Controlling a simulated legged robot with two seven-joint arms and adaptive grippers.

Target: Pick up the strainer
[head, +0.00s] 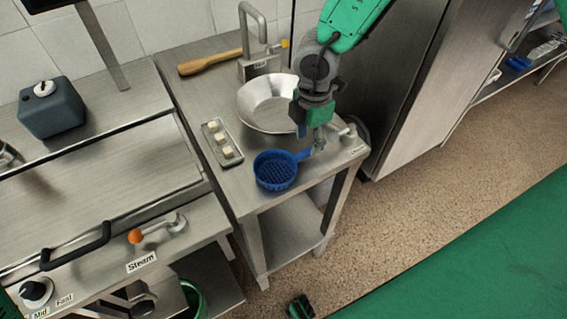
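The blue strainer (275,173) has a round perforated bowl and a short handle pointing up and right. It sits at the front of the steel side table (211,95). My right gripper (318,146) reaches down from the top of the head view, with its fingertips at the end of the strainer's handle. The fingers are small and partly overlap the handle, so I cannot tell whether they are closed on it.
A steel bowl (262,105) stands just behind the strainer, close to my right wrist. A small tray (230,155) with pale cubes lies to the left. A tap (252,25) and wooden utensil (207,63) are at the back. A steamer counter (110,170) stands at left.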

